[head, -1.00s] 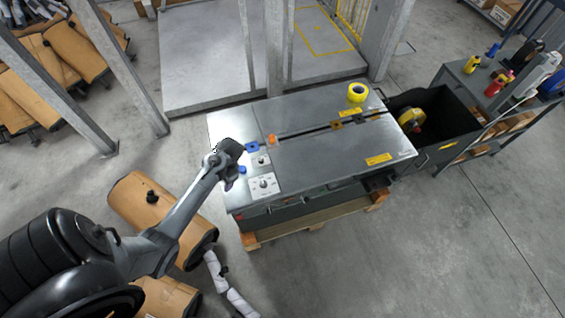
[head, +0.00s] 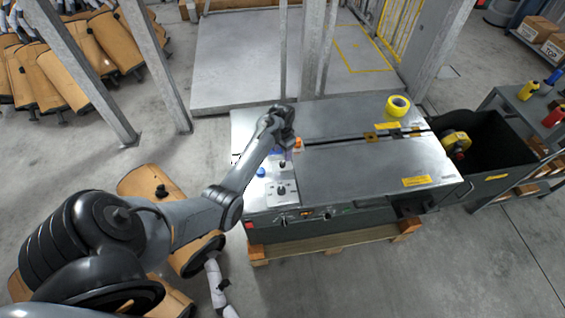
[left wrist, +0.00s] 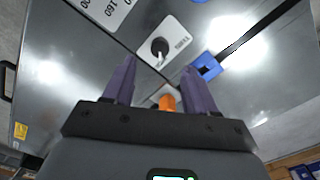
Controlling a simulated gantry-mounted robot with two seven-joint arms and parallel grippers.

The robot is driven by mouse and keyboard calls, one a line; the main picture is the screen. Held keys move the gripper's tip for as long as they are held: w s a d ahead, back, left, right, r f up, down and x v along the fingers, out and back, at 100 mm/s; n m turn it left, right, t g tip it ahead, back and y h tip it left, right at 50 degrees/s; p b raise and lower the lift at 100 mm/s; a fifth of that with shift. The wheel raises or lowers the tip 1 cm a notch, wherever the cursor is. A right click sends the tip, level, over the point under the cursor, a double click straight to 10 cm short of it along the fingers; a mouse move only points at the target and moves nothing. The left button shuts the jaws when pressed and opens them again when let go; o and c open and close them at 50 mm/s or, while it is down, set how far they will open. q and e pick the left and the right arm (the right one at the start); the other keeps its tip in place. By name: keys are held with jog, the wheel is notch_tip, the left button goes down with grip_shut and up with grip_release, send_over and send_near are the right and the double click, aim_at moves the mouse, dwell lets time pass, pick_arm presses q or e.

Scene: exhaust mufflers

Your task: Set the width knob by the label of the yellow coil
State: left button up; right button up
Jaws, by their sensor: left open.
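The yellow coil (head: 398,106) lies on the far right part of the metal machine top (head: 345,170); I cannot read a label on it. A plate with a dark knob (head: 281,189) is at the machine's near left. A smaller plate with a black knob (head: 282,165) is just behind it; this knob also shows in the left wrist view (left wrist: 159,46). Part of a plate with printed numbers (left wrist: 105,8) is at that view's top left. I cannot tell which knob sets width. My left gripper (head: 285,152) is open above the small plate, its purple fingers (left wrist: 158,80) apart and empty. My right gripper is out of view.
An orange part (head: 298,143) and blue parts (head: 261,172) sit near the knobs. A slot runs across the top. A black bin (head: 490,150) adjoins the right side. Brown mufflers (head: 150,185) lie at the left. Metal posts stand behind.

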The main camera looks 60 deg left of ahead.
aim_at(282, 163)
pick_arm(q)
notch_tip(282, 163, down, 7)
jog(key=shift+r+b, duration=0.1)
jog(key=shift+b, duration=0.75)
